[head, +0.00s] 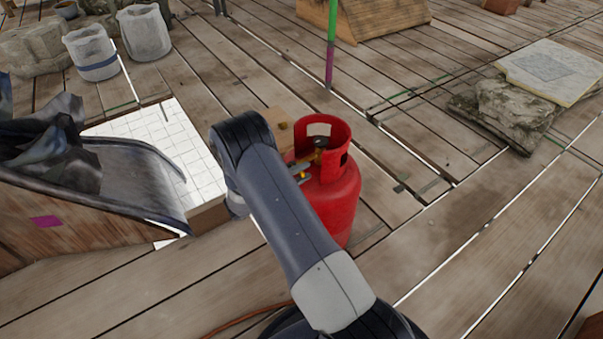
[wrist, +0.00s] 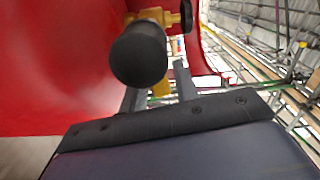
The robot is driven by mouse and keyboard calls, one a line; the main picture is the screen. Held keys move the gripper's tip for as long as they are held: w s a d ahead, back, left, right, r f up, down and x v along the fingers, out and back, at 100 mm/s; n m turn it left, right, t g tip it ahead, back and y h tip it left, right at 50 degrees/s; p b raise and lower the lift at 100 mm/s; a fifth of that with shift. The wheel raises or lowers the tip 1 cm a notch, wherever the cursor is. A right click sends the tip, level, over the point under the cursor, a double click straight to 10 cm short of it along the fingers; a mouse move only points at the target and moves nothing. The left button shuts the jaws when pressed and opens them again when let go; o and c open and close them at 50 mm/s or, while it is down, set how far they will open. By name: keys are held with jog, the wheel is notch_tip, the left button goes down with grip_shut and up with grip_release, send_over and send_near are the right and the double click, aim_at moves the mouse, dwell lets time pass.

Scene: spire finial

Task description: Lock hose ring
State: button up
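The red gas cylinder (head: 335,205) stands upright on the planks, with a cut-out collar around its top. Its brass valve (head: 320,150) shows inside the collar; in the wrist view the brass valve body (wrist: 160,19) carries a round black knob (wrist: 138,55). My gripper (head: 301,174) is at the collar's left opening, beside the valve. In the wrist view my gripper's fingers (wrist: 160,88) stand apart, partly behind the knob, with a small brass piece between them. I cannot tell whether they touch it. No hose ring shows clearly. An orange-brown hose (head: 250,318) lies at the bottom.
A wooden box (head: 275,122) stands behind the cylinder. A white tiled panel (head: 190,150) and a dark curved chute (head: 125,180) are at left. Grey buckets (head: 145,35) stand at the back left, and stone slabs (head: 550,70) lie at the right.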

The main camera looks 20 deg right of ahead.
grip_shut()
jog(key=shift+f, duration=0.15)
jog(key=f+m+b, duration=0.1)
jog(key=m, duration=0.3)
jog(key=shift+f+m+b, duration=0.3)
jog(key=shift+f+b, duration=0.1)
jog(key=shift+w+a+f+m+b, duration=0.1)
jog(key=shift+w+f+m+b, duration=0.15)
jog(key=shift+m, duration=0.5)
jog(key=shift+d+f+m+b, duration=0.1)
jog(key=shift+f+m+b, duration=0.2)
jog(key=shift+m, duration=0.5)
jog(key=shift+w+a+f+m+b, duration=0.15)
jog(key=shift+m+b, duration=0.2)
jog(key=shift+m, duration=0.4)
jog(key=shift+o, duration=1)
grip_release()
jog(key=shift+r, duration=0.15)
